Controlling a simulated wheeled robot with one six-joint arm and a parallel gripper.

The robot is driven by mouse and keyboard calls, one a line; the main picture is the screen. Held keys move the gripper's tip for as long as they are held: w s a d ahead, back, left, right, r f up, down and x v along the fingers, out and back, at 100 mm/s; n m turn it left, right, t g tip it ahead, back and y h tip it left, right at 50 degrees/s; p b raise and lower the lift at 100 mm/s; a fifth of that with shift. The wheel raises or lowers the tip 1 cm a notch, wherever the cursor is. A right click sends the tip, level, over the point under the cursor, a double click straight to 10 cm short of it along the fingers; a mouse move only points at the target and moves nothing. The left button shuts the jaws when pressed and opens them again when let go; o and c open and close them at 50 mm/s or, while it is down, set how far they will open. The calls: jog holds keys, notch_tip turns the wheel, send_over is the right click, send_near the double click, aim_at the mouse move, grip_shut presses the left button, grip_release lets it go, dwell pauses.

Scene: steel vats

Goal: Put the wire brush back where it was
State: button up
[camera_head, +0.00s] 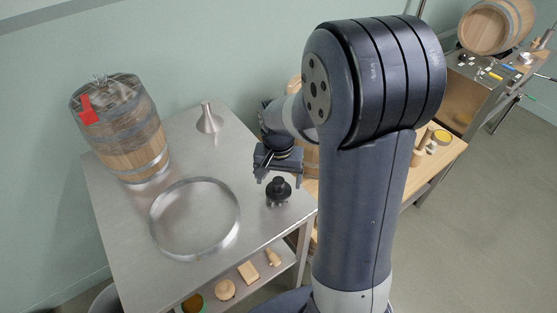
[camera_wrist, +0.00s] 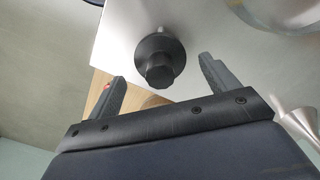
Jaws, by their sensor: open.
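I cannot make out a wire brush for certain in either view. A dark knobbed piece (camera_head: 278,191) is on the steel table (camera_head: 190,255), near its right edge. In the wrist view this piece (camera_wrist: 158,50) has a wide round collar, a faceted knob and a pale metal stem. My gripper (camera_head: 277,177) is just behind it in the head view. In the wrist view my gripper (camera_wrist: 163,70) is open, with the piece's knob showing between its two fingers. I see no contact, and nothing is held.
A steel hoop (camera_head: 153,232), a funnel (camera_head: 209,122) and a barrel (camera_head: 130,130) with a red marker (camera_head: 88,110) stand on the table. The lower shelf holds small wooden items (camera_head: 248,272). A wooden bench (camera_head: 440,165) is at the right.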

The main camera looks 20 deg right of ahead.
aim_at(279, 181)
notch_tip(279, 181, up, 9)
jog(key=shift+f, duration=0.15)
